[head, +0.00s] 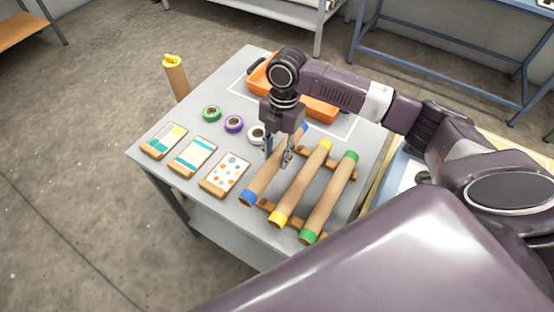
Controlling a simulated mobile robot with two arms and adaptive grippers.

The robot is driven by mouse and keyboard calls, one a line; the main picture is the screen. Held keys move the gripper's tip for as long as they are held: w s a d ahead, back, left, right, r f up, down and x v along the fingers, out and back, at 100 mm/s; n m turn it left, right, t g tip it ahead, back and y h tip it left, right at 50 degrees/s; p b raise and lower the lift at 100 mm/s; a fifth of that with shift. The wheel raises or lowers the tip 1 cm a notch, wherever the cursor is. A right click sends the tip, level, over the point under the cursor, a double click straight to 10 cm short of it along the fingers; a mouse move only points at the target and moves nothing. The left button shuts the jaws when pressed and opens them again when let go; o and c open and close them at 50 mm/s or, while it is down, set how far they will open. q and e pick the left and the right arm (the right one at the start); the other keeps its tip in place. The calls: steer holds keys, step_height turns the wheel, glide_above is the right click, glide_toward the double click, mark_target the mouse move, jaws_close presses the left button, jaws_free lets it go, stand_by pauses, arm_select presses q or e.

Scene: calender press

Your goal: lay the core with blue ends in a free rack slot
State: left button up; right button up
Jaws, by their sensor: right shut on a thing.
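The core with blue ends (264,178) is a brown tube lying lengthwise at the left end of the wooden rack (346,173) on the grey table. My right gripper (278,160) points down over the core's middle and is shut on it, hiding part of it. The core's near blue end is at the rack's front left; its far blue end shows just right of my gripper. I cannot tell whether it rests on the rack or is slightly above it. A yellow-ended core (302,180) and a green-ended core (332,194) lie beside it on the rack. My left gripper is not in view.
Several tape rolls, such as the purple one (233,124), and three patterned boards, such as the dotted one (225,174), lie left of the rack. An orange tray (321,111) is behind. A yellow-topped tube (176,79) stands by the table's left edge (185,106).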

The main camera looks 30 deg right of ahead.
mark_target(277, 162)
steer(key=shift+f, duration=1.6)
steer(key=o, duration=1.2)
steer(key=shift+f, duration=0.15)
steer(key=shift+c, duration=0.2)
steer(key=r, duration=0.4)
steer(key=d+r+b, duration=0.1)
steer(key=r, duration=0.7)
steer(key=shift+w+d+r+b, duration=0.1)
steer(key=shift+w+d+b, duration=0.15)
steer(key=shift+w+b, duration=0.15)
